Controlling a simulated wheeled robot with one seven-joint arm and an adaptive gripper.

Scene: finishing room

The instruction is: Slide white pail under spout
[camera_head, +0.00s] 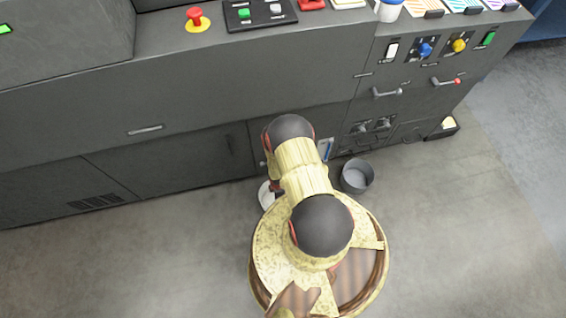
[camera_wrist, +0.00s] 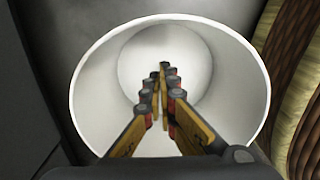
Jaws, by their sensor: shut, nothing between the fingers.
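The white pail (camera_wrist: 90,75) fills the middle of the wrist view, seen from above with its round opening facing me. My gripper (camera_wrist: 160,72) is shut and empty, its fingers pointing down over or into the pail's opening; I cannot tell whether they touch the wall. In the head view the pail (camera_head: 264,197) stands on the floor close to the machine front, mostly hidden behind my arm. I cannot make out a spout for certain; small metal fittings (camera_head: 372,125) show low on the machine, right of my arm.
A grey bucket (camera_head: 357,176) stands on the floor right of my arm, below the fittings. The long grey machine (camera_head: 200,100) closes off the far side. Open floor (camera_head: 460,230) lies to the right.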

